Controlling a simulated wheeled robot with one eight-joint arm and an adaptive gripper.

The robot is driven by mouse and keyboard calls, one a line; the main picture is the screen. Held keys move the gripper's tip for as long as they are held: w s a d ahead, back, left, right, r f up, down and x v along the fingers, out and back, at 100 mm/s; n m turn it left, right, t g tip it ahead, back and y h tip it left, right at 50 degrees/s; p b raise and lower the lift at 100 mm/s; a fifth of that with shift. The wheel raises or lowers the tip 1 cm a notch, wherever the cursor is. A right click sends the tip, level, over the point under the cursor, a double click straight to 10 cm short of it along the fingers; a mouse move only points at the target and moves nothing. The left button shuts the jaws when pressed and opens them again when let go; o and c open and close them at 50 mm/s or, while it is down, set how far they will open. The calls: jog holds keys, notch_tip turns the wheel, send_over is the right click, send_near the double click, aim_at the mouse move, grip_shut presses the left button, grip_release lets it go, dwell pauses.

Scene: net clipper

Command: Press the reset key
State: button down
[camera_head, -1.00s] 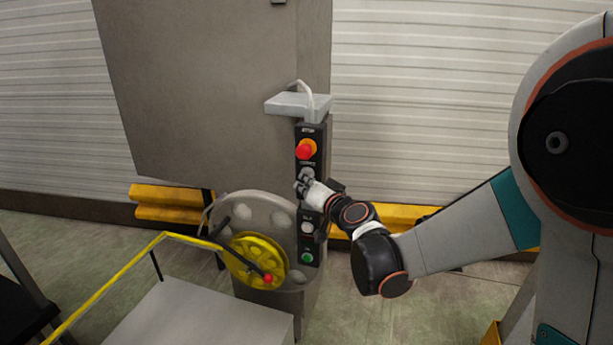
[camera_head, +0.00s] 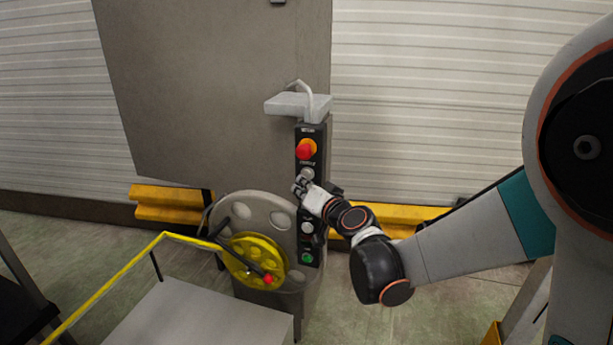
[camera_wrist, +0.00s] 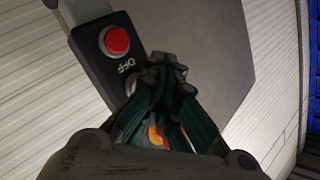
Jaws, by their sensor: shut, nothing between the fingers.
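The black control panel (camera_head: 300,240) stands upright on a grey post. My gripper (camera_head: 299,187) is shut and empty in front of the panel, just below the silver control. Contact cannot be told. In the wrist view, my closed fingers (camera_wrist: 166,75) are beside a red button (camera_wrist: 116,41) marked OFF; they partly hide a red and yellow part.
A grey disc with a yellow handwheel (camera_head: 250,262) sits left of the panel's lower part. A yellow rail (camera_head: 110,282) and a grey box (camera_head: 200,318) are in front. A grey shelf (camera_head: 290,104) tops the post. A large grey panel (camera_head: 215,90) stands behind.

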jog(key=shift+s, duration=0.1)
jog(key=s, duration=0.1)
jog(key=s+a, duration=0.1)
jog(key=s, duration=0.2)
jog(key=shift+s+a, duration=0.3)
jog(key=shift+a, duration=0.05)
jog(key=shift+r, duration=0.1)
dwell(0.5)
